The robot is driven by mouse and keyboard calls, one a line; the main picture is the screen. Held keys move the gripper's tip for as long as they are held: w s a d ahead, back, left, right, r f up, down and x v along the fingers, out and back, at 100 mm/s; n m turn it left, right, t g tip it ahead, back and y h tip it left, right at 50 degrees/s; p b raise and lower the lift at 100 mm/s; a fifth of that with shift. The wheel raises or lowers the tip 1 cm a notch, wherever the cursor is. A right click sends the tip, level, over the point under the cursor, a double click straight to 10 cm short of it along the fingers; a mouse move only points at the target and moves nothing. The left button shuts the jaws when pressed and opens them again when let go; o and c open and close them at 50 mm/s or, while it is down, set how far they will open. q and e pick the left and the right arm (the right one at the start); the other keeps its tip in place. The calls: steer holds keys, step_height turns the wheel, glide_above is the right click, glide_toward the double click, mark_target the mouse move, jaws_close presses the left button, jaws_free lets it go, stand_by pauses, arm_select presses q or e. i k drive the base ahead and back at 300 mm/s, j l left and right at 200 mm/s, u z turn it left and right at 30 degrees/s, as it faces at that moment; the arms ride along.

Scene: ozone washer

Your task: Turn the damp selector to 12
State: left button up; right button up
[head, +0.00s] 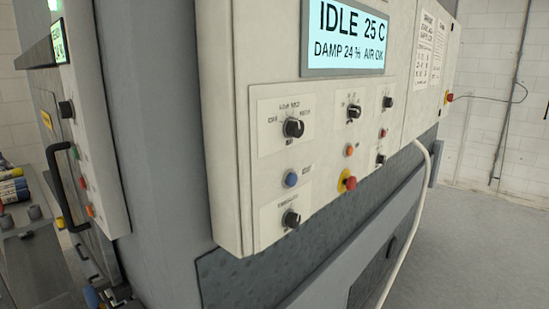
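A light control panel (226,200) on the grey machine carries several black rotary knobs. The upper left knob (293,127) sits on a white plate with small marks around it. A second knob (353,111) is to its right on a plate with small scale marks. A third knob (388,102) is at the upper right, and a lower left knob (291,218) is below. The labels are too small to tell for certain which is the damp selector. The display (348,36) reads IDLE 25 C, DAMP 24 %, AIR OK. Neither gripper is visible.
A pale hose (407,240) runs down at right. A black door handle (60,190) sticks out at left. Floor (490,235) is clear at right.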

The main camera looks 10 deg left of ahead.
mark_target(66, 109)
steer(key=u, duration=1.3)
